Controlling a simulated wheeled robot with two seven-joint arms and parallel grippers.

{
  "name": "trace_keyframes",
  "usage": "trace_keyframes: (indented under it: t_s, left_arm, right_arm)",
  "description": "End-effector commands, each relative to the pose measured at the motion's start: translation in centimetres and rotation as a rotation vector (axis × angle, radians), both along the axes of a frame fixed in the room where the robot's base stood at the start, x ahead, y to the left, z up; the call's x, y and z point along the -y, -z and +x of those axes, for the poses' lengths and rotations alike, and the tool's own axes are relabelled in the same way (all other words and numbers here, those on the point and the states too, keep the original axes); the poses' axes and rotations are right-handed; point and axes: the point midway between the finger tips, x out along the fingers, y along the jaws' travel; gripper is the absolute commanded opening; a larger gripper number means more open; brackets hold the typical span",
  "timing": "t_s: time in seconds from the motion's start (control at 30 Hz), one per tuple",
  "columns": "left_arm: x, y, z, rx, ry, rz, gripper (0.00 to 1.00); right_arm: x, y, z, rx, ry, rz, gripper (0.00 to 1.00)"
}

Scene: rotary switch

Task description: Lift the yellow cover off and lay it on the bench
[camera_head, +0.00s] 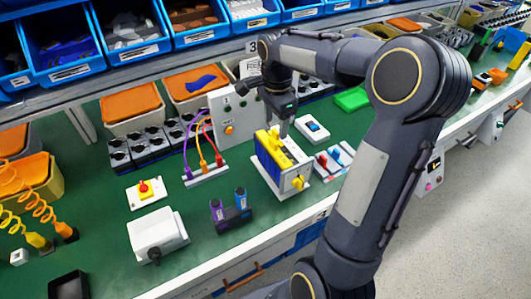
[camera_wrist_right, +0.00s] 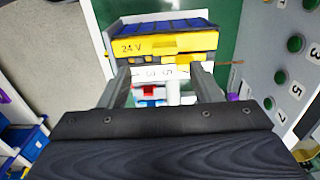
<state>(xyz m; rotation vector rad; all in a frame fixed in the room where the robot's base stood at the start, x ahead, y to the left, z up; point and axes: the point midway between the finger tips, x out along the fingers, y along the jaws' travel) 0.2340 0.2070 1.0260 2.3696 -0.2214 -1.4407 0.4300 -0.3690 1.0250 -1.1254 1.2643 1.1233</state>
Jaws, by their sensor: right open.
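A yellow knob (camera_head: 299,183) shows on the unit's front. In the wrist view the yellow part (camera_wrist_right: 165,45) reads "24 V", with dark blue blocks behind it. My right gripper (camera_head: 281,127) points down at the unit's top, close to the back of the cover. In the wrist view my right gripper (camera_wrist_right: 160,75) is open, its fingers apart and nothing held. I cannot tell whether they touch the unit. My left gripper is out of view.
A grey panel (camera_head: 223,117) with buttons stands behind left. A blue-button switch (camera_head: 314,128) and a red-and-blue switch block (camera_head: 334,159) are to the right. A two-plug holder (camera_head: 233,217) and a white box (camera_head: 157,236) are left. Small bare bench patches show between them.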

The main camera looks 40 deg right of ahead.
Motion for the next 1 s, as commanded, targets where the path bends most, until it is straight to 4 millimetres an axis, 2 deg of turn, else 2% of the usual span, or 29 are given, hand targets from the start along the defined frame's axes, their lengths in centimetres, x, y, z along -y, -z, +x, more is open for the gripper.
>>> trace_keyframes:
  t_s: [0.43, 0.57, 0.77, 1.0]
  left_arm:
    - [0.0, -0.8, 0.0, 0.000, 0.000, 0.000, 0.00]
    - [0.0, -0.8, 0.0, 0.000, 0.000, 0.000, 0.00]
    - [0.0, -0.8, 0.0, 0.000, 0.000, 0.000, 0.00]
    - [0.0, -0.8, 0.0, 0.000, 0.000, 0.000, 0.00]
  right_arm:
    - [-0.2, 5.9, 0.6, -0.004, -0.003, 0.002, 0.58]
    - [-0.2, 6.7, 0.6, 0.000, -0.005, 0.001, 0.58]
    - [-0.2, 6.7, 0.7, 0.001, -0.005, 0.001, 0.58]
    - [-0.2, 6.7, 0.7, 0.001, -0.004, 0.001, 0.28]
